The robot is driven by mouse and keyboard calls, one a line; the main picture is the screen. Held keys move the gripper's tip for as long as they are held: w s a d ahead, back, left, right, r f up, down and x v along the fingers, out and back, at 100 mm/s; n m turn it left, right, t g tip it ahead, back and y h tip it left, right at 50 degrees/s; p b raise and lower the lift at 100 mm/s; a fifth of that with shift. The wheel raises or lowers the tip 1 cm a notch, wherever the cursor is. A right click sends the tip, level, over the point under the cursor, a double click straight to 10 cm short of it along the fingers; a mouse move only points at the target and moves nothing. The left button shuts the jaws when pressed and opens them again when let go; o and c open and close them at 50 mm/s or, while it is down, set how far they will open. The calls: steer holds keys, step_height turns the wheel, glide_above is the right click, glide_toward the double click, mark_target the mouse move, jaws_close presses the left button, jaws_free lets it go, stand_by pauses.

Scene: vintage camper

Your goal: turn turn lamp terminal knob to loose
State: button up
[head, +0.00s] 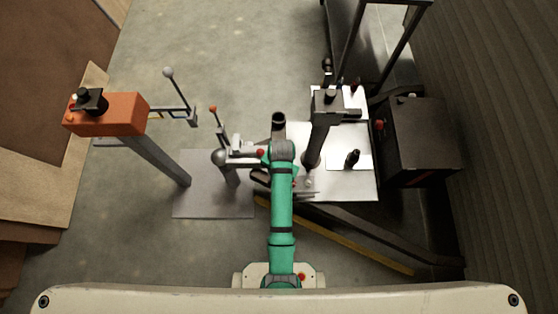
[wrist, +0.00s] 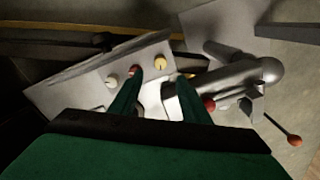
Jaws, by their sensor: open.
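In the wrist view, a tilted pale panel (wrist: 75,88) carries a white knob (wrist: 111,80), a red knob (wrist: 134,70) and a yellow knob (wrist: 160,63) in a row. I cannot tell which one is the lamp terminal knob. My gripper (wrist: 160,79) is open over the panel, with its green fingers apart and nothing seen between their tips. The left fingertip overlaps the red knob in the picture; the yellow knob shows between and beyond the tips. Contact cannot be told. In the head view my arm hides most of this spot.
A grey cylinder (wrist: 240,80) lies right of the panel, near a red-ball lever (wrist: 295,140). In the head view, an orange box on a post (head: 107,114) stands left, a white plate with a dark post (head: 358,186) right, and a dark cabinet (head: 420,140) beyond. Open floor is behind.

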steer(key=shift+m, duration=0.4)
steer(key=f, duration=0.9)
steer(key=shift+a, duration=0.25)
steer(key=shift+f, duration=0.9)
